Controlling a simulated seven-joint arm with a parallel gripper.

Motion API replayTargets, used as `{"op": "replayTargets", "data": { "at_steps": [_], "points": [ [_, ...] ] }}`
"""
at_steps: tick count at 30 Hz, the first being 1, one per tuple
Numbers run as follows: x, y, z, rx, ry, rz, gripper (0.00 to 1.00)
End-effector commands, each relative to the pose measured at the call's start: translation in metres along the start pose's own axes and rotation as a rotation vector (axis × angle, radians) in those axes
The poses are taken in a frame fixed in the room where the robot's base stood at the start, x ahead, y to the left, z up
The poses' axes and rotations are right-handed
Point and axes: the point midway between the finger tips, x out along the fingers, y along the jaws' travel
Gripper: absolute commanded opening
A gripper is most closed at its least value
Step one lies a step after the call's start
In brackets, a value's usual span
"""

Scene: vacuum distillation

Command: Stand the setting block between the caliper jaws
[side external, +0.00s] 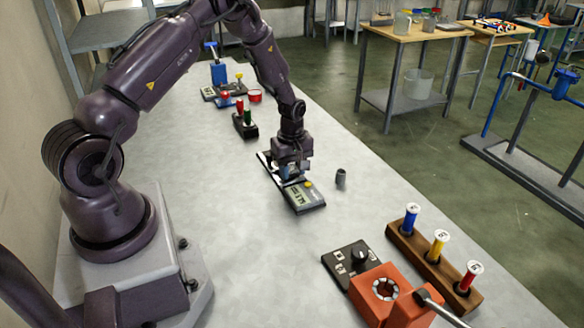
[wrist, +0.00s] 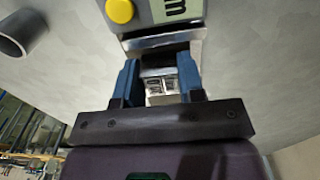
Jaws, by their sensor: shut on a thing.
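The caliper (side external: 305,196) lies on the grey bench in the side view, a dark base with a grey display and a yellow button. Its display end (wrist: 182,10) is at the top of the wrist view. My gripper (side external: 291,172) is low over the caliper's middle, pointing down. In the wrist view my gripper (wrist: 157,72) has its two blue fingers closed on a small silvery metal block (wrist: 158,88), which looks like the setting block. The caliper jaws are largely hidden by my gripper, so I cannot tell whether the block is between them or touching the base.
A short grey tube (side external: 340,178) stands just right of the caliper. A rack with red and green items (side external: 245,125) is behind. A wooden rack of colored vials (side external: 435,262) and an orange fixture (side external: 382,292) are in front. Bare bench lies between.

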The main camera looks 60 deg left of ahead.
Motion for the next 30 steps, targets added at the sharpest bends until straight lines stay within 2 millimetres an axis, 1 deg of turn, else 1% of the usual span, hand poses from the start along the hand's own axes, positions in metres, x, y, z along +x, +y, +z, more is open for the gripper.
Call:
{"op": "replayTargets", "data": {
  "at_steps": [20, 21, 23, 24, 25, 30],
  "points": [
    [0.0081, 0.0004, -0.0003, 0.0, 0.001, 0.001, 0.07],
    [0.0081, 0.0005, -0.0003, 0.0, 0.001, 0.002, 0.4],
    [0.008, 0.0005, -0.0004, 0.0, 0.001, 0.002, 0.54],
    [0.008, 0.0003, -0.0004, 0.0, 0.001, 0.001, 0.63],
    [0.0081, -0.0001, -0.0004, 0.0, 0.001, 0.0, 0.66],
    [0.0085, -0.0026, -0.0004, 0.0, -0.001, -0.008, 0.66]
  ]
}}
